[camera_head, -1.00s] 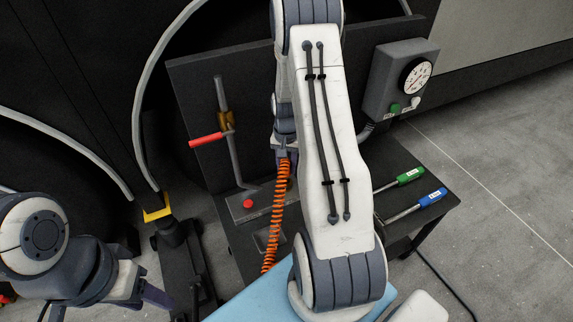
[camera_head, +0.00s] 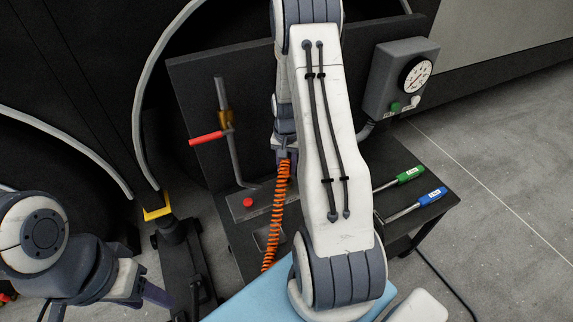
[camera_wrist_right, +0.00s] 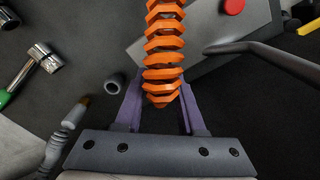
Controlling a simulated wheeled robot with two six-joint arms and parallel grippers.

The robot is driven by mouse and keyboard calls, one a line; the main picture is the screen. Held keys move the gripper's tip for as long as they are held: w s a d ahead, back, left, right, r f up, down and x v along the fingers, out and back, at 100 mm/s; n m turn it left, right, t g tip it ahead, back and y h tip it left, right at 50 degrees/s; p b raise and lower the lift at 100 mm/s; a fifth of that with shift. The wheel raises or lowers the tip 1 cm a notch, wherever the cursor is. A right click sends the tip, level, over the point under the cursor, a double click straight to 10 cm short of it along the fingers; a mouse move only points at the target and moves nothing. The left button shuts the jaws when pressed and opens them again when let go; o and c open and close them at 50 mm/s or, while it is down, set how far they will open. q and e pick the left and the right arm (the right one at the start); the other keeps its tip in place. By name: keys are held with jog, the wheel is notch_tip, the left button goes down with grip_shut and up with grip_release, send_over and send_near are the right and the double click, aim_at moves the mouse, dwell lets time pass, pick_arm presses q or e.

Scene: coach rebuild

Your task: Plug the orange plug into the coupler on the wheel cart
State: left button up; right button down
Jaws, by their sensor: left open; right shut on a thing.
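The orange coiled line of the plug (camera_head: 280,205) hangs below my right gripper (camera_head: 284,155) in the head view. In the right wrist view the orange coil (camera_wrist_right: 163,50) runs between the purple fingers of that gripper (camera_wrist_right: 158,105), which is shut on it. The plug's own tip cannot be made out. My right arm covers much of the cart (camera_head: 245,240). I cannot pick out the coupler with certainty. My left gripper (camera_head: 155,296) is open and empty at the lower left, partly hidden by its own arm and apart from the cart.
A bent pipe with a red lever (camera_head: 207,138) rises from a grey plate with a red button (camera_head: 248,202). A gauge box (camera_head: 400,78) is at the right. Green (camera_head: 408,174) and blue (camera_head: 431,197) handled tools lie on the black top.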

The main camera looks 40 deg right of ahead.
jog(key=shift+f+b, duration=0.85)
jog(key=shift+f, duration=0.7)
jog(key=shift+c, duration=2.1)
grip_release()
notch_tip(320, 180, up, 11)
jog(key=shift+f+p, duration=0.2)
jog(key=shift+p, duration=0.85)
